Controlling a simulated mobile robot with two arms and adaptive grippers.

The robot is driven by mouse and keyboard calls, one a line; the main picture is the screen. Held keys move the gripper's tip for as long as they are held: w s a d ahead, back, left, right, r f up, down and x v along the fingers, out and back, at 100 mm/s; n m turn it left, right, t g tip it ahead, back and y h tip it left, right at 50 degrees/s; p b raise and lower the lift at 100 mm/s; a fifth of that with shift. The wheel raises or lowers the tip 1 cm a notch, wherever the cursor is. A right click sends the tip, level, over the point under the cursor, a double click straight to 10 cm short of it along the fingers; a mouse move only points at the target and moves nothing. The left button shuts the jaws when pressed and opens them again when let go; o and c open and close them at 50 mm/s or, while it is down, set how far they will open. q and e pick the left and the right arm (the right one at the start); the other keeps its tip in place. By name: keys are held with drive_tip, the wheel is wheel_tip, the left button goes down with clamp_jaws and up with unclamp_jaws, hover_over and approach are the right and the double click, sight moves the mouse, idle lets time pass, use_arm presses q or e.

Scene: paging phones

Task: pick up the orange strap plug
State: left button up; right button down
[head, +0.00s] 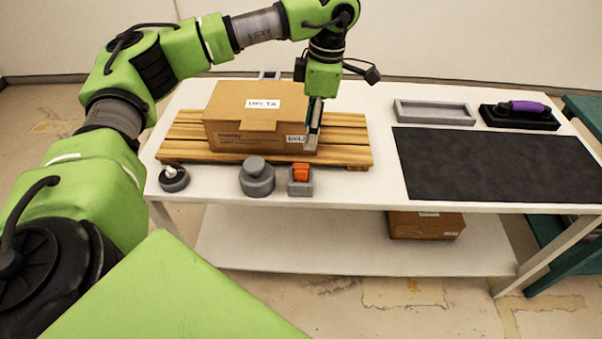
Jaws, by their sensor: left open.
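The orange strap plug (301,172) sits upright in a small grey holder (300,188) near the table's front edge, in front of the pallet. My left gripper (314,128) points down beside the right end of the cardboard box, above and behind the plug. It is open and apart from the plug. Its fingers partly cover the box's right side, and the arm reaches in over the table from the left. My right gripper is not in view.
The cardboard box (235,108) marked DELTA stands on a wooden pallet (350,145). A grey round weight (257,182) and a dark round item (174,179) stand left of the plug. A black mat (470,165), grey tray (434,113) and purple-handled tool (522,107) lie right.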

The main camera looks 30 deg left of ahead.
sight(301, 166)
use_arm(q)
drive_tip(key=f, duration=0.5)
drive_tip(key=f+p, duration=0.1)
drive_tip(key=f, duration=0.2)
drive_tip(key=shift+s+a, duration=0.25)
drive_tip(key=shift+a, duration=0.15)
drive_tip(key=f+p, duration=0.1)
drive_tip(key=f, duration=0.1)
drive_tip(key=a+f+p, duration=0.1)
drive_tip(key=f, duration=0.1)
drive_tip(key=shift+s+a+f, duration=0.15)
drive_tip(key=shift+a+f, duration=0.05)
drive_tip(key=shift+f, duration=0.4)
drive_tip(key=c, duration=1.2)
